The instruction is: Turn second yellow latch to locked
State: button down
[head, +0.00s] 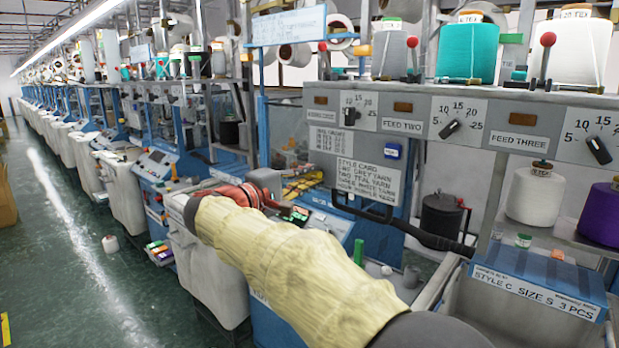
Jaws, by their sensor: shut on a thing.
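My arm, in a pale yellow sleeve, reaches from the bottom right toward the blue knitting machine (265,318) in the middle of the head view. My red and dark gripper (284,210) is at its far end, low over the machine's bed. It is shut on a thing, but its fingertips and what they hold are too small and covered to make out. Yellow parts (302,186) show just beyond the gripper. I cannot tell which of them is the second yellow latch, or how it is turned.
A grey feed panel (460,125) with dials hangs at the upper right, with yarn cones above. A black handle bar (395,222) crosses below it. A grey bin (520,315) with a blue label stands at the lower right. The green aisle floor (75,270) is mostly clear at left.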

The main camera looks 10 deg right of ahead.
jog(key=c, duration=1.8)
grip_release()
jog(key=shift+c, duration=0.2)
jog(key=v, duration=1.2)
